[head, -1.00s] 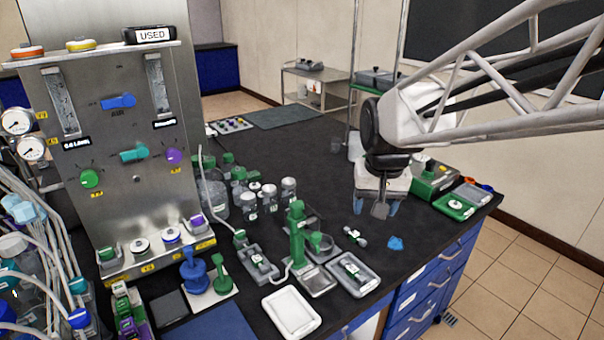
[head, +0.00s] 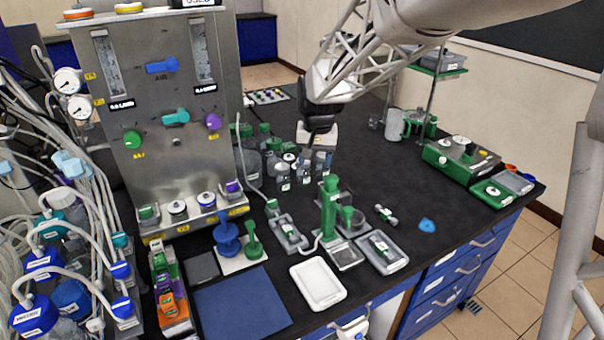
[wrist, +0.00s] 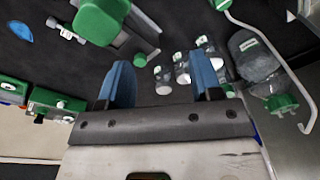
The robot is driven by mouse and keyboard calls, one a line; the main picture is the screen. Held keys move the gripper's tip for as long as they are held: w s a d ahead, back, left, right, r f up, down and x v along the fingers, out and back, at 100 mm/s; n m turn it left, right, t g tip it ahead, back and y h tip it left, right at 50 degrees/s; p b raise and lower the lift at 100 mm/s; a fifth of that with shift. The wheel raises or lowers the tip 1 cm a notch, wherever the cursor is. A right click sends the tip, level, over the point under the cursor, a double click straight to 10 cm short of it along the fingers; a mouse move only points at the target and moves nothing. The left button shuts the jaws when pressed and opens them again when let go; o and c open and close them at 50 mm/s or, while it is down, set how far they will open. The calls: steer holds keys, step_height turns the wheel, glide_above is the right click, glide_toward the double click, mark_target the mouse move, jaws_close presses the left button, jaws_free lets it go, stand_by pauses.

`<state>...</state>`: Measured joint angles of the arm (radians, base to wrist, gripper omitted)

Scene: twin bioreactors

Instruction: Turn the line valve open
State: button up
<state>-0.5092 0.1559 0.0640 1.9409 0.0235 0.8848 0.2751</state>
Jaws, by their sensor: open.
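The steel panel (head: 165,95) carries a blue lever (head: 162,67) marked AIR, a teal lever (head: 176,118), a green knob (head: 132,140) and a purple knob (head: 213,121). I cannot tell from a label which part is the line valve. A small green-and-grey fitting (head: 288,231) sits in a grey tray, with white tubing beside it. My gripper (wrist: 162,78) is open and empty, its two blue fingers apart. In the head view it hangs beside the bottles, right of the panel, its fingertips partly hidden. It touches neither lever.
Small capped bottles (wrist: 182,68) and a larger green-capped bottle (wrist: 262,75) stand close to my fingers. A green stand (head: 329,210) rises in front of them. A white tray (head: 318,284) and a blue mat (head: 240,303) lie nearer.

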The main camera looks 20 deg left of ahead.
steer(key=n+g, duration=0.1)
steer(key=n, duration=0.1)
glide_above(272, 202)
steer(key=shift+h, duration=0.4)
step_height(272, 202, down, 10)
steer(key=shift+f, duration=0.15)
steer(key=shift+f, duration=0.1)
steer(key=shift+f, duration=3.85)
steer(key=c, duration=0.9)
